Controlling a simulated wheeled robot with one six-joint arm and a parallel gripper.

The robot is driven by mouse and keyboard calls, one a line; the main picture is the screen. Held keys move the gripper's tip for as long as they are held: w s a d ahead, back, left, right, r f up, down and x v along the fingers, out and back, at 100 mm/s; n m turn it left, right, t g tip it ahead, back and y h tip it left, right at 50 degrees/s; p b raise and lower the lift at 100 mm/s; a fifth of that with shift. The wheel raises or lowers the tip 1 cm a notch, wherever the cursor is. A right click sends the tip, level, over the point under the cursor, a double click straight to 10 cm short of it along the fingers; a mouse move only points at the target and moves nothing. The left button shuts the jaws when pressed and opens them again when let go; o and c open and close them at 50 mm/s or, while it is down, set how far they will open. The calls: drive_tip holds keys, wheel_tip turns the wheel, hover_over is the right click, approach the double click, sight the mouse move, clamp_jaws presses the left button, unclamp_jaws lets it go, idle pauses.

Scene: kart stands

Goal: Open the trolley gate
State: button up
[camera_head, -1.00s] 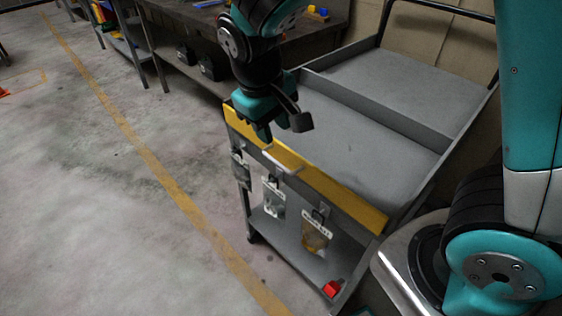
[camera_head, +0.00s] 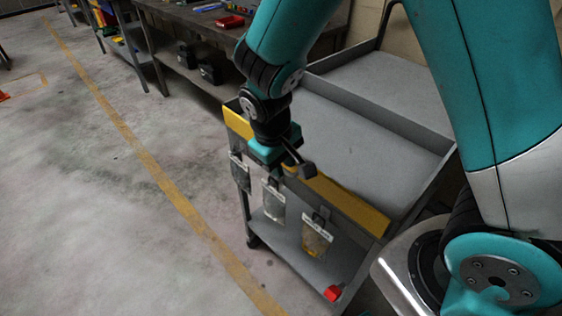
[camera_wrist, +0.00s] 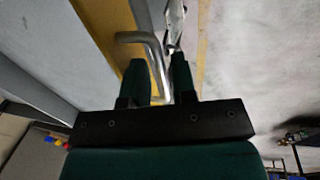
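The trolley's yellow gate (camera_head: 345,205) stands upright along the near edge of the grey trolley (camera_head: 375,130). My gripper (camera_head: 282,172) is low at the middle of the gate and hides part of it. In the wrist view, the two fingers of my gripper (camera_wrist: 160,72) are apart. The gate's bent metal handle (camera_wrist: 150,42) runs down into the gap between them. I cannot tell whether either finger touches the handle. The yellow gate (camera_wrist: 100,25) also shows in the wrist view, to the left of the handle.
Clear pouches (camera_head: 315,240) hang below the gate. A red object (camera_head: 333,293) is at the lower shelf's front corner. A workbench (camera_head: 190,40) with tools stands behind. The concrete floor (camera_head: 90,220) to the left is free.

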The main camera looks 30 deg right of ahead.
clamp_jaws()
drive_tip(key=s+a+f+t+h+b, duration=0.1)
drive_tip(key=a+f+t+h+b, duration=0.2)
drive_tip(key=f+h, duration=0.4)
drive_tip(key=shift+a+f+t+h, duration=0.15)
drive_tip(key=shift+f+t+h, duration=0.35)
drive_tip(key=shift+h, duration=2.5)
drive_tip(key=shift+r, duration=0.15)
